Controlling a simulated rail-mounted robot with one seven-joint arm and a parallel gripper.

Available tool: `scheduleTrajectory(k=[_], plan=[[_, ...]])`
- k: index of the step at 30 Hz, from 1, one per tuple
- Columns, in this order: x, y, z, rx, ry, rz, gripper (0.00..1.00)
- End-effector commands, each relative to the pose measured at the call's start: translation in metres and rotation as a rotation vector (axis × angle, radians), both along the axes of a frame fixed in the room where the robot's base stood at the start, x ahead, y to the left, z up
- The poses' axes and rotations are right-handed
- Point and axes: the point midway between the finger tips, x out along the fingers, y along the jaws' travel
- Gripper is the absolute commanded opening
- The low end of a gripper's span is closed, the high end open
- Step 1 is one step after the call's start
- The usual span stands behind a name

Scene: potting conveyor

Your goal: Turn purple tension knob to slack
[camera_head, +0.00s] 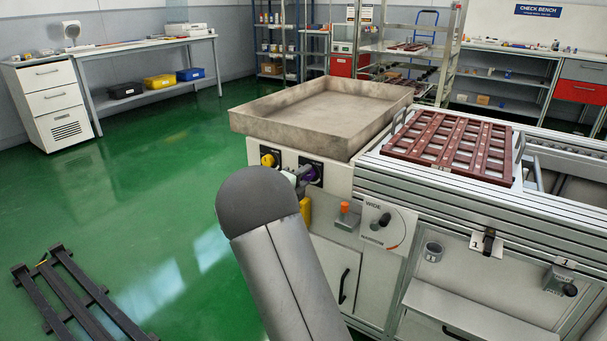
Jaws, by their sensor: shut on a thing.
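The purple tension knob (312,173) is on a dark plate on the front of the white cabinet, below the shallow metal tray. My gripper (301,175) is at the knob and shut on it. My own arm hides most of the gripper and part of the knob. The knob's marker and its scale are too small and covered to read, so I cannot tell its setting.
A yellow knob (268,160) sits just left of the purple one. The metal tray (245,123) overhangs both. An orange-topped button (344,208) and a dial panel (387,226) are to the right. A brown slatted rack (450,143) lies on the conveyor.

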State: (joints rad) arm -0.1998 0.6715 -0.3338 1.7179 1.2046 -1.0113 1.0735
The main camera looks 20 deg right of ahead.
Motion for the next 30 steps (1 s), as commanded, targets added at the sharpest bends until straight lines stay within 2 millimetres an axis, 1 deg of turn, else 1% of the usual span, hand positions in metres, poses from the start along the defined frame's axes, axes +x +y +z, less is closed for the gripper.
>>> scheduleTrajectory(k=[21,30], plan=[[-0.0007,0.0005,0.0022,-0.361,0.576,0.000,0.13],[-0.0006,0.0006,0.0012,-0.489,0.779,0.000,0.13]])
